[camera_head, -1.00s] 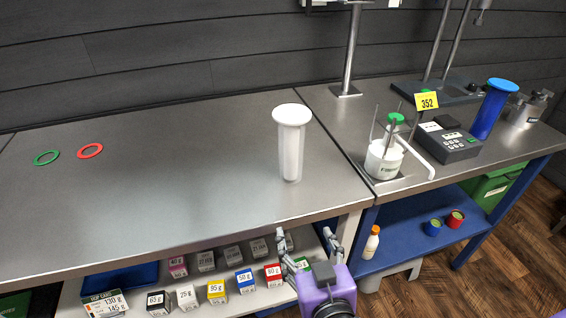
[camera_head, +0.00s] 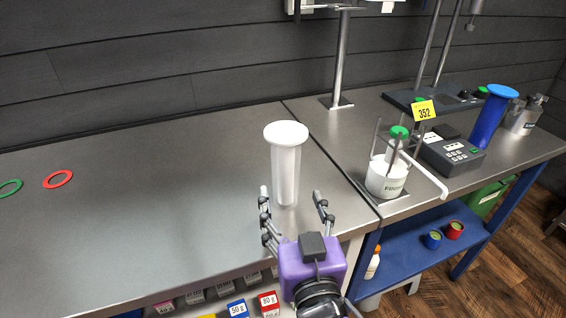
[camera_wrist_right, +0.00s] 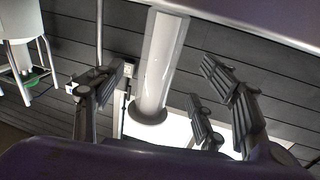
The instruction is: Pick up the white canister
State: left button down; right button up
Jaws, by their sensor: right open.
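The white canister (camera_head: 286,170), a tall pale cylinder with a wide round top, stands upright on the metal table near its front right part. My right gripper (camera_head: 291,194) is open at the table's front edge, its fingers pointing toward the canister's lower part, one on each side in the picture. In the right wrist view the canister (camera_wrist_right: 160,60) shows tilted between the spread fingers, with a gap on both sides. I cannot tell whether the fingertips reach around it. My left gripper is not in view.
Right of the canister stand a white pot with a green-topped stirrer (camera_head: 386,177), a grey device (camera_head: 453,152) and a blue canister (camera_head: 490,118). Red (camera_head: 58,179) and green (camera_head: 9,189) rings lie at the left. Small labelled boxes (camera_head: 238,309) sit below.

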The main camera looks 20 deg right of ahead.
aim_at(288, 189)
jog(key=shift+w+d+r, duration=0.1)
jog(key=shift+w+r, duration=0.05)
jog(key=shift+w, duration=0.65)
jog(key=w, duration=0.3)
jog(key=w+d+p, duration=0.1)
jog(key=shift+w+f, duration=0.25)
jog(key=shift+f, duration=0.05)
jog(key=shift+w, duration=0.25)
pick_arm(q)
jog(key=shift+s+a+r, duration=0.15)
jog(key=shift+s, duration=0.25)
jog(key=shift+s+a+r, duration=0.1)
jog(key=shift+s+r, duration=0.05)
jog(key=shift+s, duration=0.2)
pick_arm(e)
jog(key=shift+f, duration=0.1)
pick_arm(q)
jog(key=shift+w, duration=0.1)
pick_arm(e)
jog(key=shift+c, duration=0.2)
jog(key=c, duration=1.4)
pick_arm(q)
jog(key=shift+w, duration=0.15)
pick_arm(e)
jog(key=shift+c, duration=0.2)
